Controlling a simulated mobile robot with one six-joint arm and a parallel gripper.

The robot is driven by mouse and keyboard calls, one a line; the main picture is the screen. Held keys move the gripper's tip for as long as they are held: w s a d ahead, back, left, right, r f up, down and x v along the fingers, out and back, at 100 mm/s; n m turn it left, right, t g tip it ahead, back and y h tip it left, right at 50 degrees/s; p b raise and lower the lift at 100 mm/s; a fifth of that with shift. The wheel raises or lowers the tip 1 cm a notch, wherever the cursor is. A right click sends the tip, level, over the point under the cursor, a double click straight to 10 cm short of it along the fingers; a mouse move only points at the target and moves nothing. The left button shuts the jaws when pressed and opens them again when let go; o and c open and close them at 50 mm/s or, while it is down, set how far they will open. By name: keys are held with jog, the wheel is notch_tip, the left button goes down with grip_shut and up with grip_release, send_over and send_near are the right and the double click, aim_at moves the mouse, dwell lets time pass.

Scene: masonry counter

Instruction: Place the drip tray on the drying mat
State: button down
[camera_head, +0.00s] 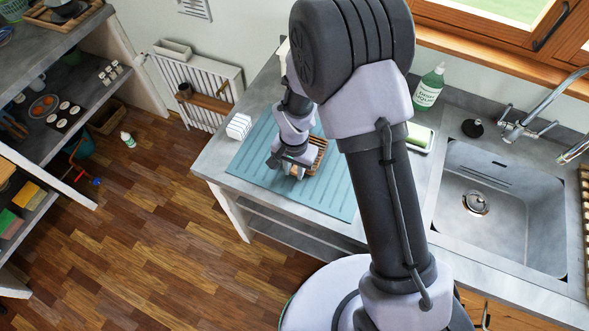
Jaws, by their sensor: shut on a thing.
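The drying mat (253,160) is a teal ribbed sheet lying on the grey counter. The drip tray (320,155), brown and slatted, is over the middle of the mat, partly hidden behind my gripper and arm. My gripper (295,170) is at the tray's left side, pointing down and shut on it. I cannot tell from this angle whether the tray touches the mat or is held slightly above it.
A white ribbed block (238,126) stands near the mat's left corner. To the right are a green soap bottle (429,88), a sponge on a dish (419,137), a dark plug (472,128) and the sink (500,215). My arm hides part of the counter.

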jog(key=shift+s, duration=0.1)
jog(key=c, duration=1.6)
grip_release()
jog(key=shift+f, duration=0.15)
jog(key=o, duration=0.4)
jog(key=shift+o, duration=0.2)
jog(key=s+d+r+t+y+p, duration=0.15)
jog(key=d+r, duration=0.25)
jog(key=r, duration=1)
jog(key=s+d+r+t+p, duration=0.1)
jog(key=s+d+r, duration=0.15)
jog(key=r, duration=1.05)
jog(key=s+d+r+t, duration=0.3)
jog(key=s+d+r, duration=0.4)
jog(key=s, duration=0.5)
notch_tip(320, 180, up, 3)
jog(key=shift+s+f, duration=0.2)
jog(key=shift+s, duration=0.05)
